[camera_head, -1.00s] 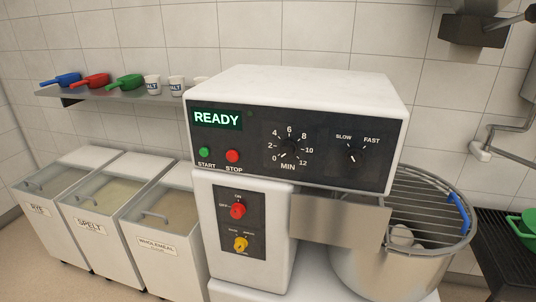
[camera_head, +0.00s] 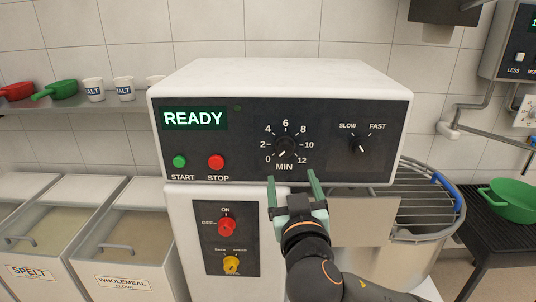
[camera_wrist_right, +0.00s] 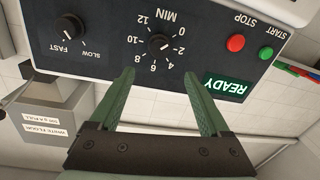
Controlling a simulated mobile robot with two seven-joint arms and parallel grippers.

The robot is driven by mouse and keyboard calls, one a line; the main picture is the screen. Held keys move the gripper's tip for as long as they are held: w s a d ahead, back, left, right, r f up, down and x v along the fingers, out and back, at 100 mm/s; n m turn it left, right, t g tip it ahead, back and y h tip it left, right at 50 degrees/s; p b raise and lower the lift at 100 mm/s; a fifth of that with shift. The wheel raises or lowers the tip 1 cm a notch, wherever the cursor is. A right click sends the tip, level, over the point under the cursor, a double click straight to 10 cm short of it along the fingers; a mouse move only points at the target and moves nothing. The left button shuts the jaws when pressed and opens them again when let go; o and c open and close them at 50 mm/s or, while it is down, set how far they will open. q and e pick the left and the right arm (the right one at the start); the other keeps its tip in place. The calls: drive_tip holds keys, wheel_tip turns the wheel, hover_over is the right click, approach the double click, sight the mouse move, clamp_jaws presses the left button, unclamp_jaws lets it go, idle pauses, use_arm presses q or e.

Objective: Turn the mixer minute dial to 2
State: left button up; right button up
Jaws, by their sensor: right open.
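The mixer minute dial (camera_head: 285,147) is a black knob in a ring of white numbers from 0 to 12, above the word MIN. Its white mark appears to point to the lower left, near 0. The display (camera_head: 194,119) reads READY. My right gripper (camera_head: 292,180) has green fingers spread apart and empty, below the dial in the head view. In the right wrist view the panel is upside down. There the dial (camera_wrist_right: 159,42) lies beyond the open fingertips (camera_wrist_right: 158,78), between their lines and apart from them. My left gripper is out of view.
The speed knob (camera_head: 359,144) is right of the dial; the green start button (camera_head: 179,161) and red stop button (camera_head: 216,162) are left. Below are a red switch (camera_head: 227,226) and a yellow knob (camera_head: 231,264). The bowl's wire guard (camera_head: 425,200) is at right.

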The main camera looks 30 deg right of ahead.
sight(286, 150)
drive_tip(key=p+x, duration=0.1)
drive_tip(key=x, duration=0.9)
drive_tip(key=shift+w+d, duration=0.1)
drive_tip(key=shift+d, duration=0.15)
drive_tip(key=shift+x, duration=0.8)
clamp_jaws()
drive_tip(key=shift+f, duration=0.1)
